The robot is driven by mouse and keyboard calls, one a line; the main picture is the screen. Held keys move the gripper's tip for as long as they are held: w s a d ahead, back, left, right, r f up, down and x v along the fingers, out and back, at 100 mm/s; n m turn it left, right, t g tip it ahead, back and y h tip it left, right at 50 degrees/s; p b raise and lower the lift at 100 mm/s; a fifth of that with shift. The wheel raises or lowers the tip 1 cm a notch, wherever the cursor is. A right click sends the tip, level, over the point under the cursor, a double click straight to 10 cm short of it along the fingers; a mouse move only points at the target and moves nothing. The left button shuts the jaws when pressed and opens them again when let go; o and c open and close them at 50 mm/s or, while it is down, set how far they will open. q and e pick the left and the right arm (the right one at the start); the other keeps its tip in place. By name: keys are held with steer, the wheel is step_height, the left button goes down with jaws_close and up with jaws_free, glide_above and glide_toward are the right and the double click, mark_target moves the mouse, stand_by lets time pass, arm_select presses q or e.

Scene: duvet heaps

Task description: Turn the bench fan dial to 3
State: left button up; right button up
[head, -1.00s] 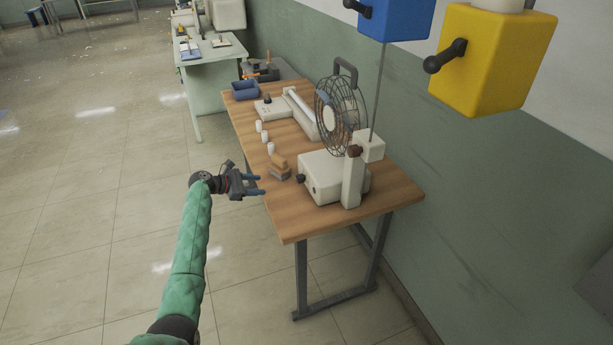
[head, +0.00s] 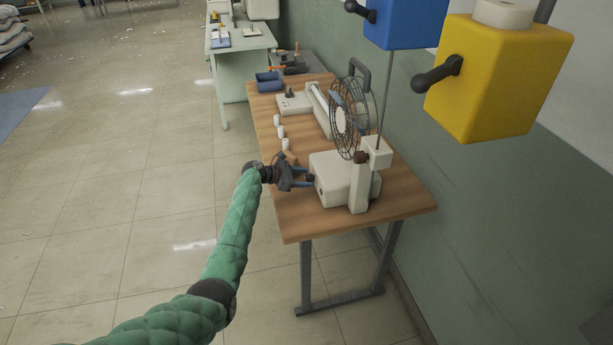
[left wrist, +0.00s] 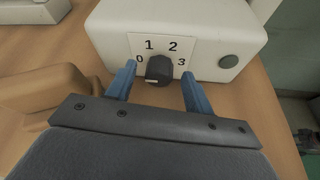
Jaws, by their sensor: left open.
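The dial is a black knob (left wrist: 159,69) on a white panel marked 0, 1, 2 and 3. It sits on the front of a white box (head: 335,187), beside the wire-caged fan (head: 347,110) on the wooden bench. A pale mark shows on the knob's lower edge; I cannot tell surely which number it points to. My left gripper (head: 305,178) is open at the dial. In the left wrist view, its blue fingers (left wrist: 159,88) stand on either side of the knob, with gaps showing. My right gripper is out of view.
Tan blocks (left wrist: 42,88) lie close left of the box in the left wrist view. Small white cylinders (head: 281,131) and a blue bin (head: 268,84) stand farther along the bench (head: 300,222). Blue and yellow (head: 505,75) wall boxes with black handles hang at upper right.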

arm_select(q)
steer(key=shift+w+d, duration=0.15)
steer(key=shift+d, duration=0.2)
steer(key=shift+w+d+f, duration=0.1)
steer(key=shift+f, duration=0.15)
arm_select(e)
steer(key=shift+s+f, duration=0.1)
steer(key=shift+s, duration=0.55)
arm_select(q)
steer(key=shift+d, duration=0.1)
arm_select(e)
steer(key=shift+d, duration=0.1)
arm_select(q)
steer(key=c, duration=1)
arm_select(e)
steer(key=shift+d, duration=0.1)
arm_select(q)
steer(key=shift+o, duration=0.2)
steer(key=shift+f, duration=0.1)
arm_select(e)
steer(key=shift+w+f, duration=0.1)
